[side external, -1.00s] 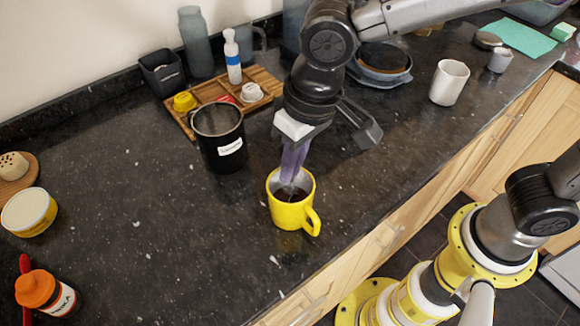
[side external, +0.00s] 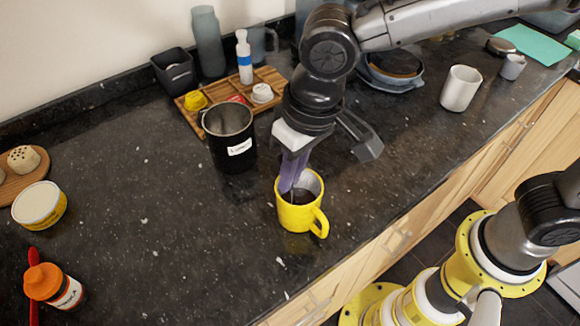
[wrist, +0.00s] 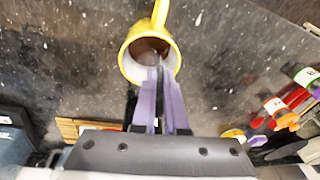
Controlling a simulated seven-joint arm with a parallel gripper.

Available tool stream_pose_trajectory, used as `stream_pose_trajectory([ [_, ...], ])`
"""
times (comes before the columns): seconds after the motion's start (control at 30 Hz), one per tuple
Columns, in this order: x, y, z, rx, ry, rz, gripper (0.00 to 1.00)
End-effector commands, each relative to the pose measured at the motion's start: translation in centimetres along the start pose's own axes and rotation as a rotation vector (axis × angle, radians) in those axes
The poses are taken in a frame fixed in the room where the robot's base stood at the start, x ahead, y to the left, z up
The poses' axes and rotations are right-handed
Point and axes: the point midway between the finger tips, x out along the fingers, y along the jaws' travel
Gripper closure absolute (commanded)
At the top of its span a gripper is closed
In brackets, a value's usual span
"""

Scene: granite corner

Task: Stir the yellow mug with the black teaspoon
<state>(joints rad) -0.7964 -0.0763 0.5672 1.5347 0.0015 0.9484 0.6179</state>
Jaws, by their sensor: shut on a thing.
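The yellow mug (side external: 298,216) stands upright on the dark counter, its handle toward the lower right, with dark liquid inside. My gripper (side external: 291,178) is above the mug, its purple fingers pointing down at the left part of the opening. In the wrist view the fingers (wrist: 160,88) are shut on the black teaspoon (wrist: 160,72), a thin dark strip between the tips that reaches into the mug (wrist: 128,62). The spoon's lower end is hidden in the mug and liquid, so I cannot tell whether it touches the bottom.
A black canister (side external: 230,150) stands close to the left of the mug. A wooden tray (side external: 265,74) with small items is behind it. A white cup (side external: 460,88) stands to the right. An orange-capped bottle (side external: 50,284) and yellow tub (side external: 40,205) are at the left.

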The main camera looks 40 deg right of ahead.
Motion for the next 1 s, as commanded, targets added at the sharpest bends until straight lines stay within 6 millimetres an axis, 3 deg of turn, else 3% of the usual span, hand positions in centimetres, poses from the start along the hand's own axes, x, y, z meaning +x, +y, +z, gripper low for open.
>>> stream_pose_trajectory([
  [0.33,-0.2,0.8,0.9,0.001,0.001,-0.001,1.00],
  [0.67,-0.2,2.0,0.1,0.003,0.000,0.000,1.00],
  [1.0,0.0,1.3,-0.9,0.001,0.000,0.000,1.00],
])
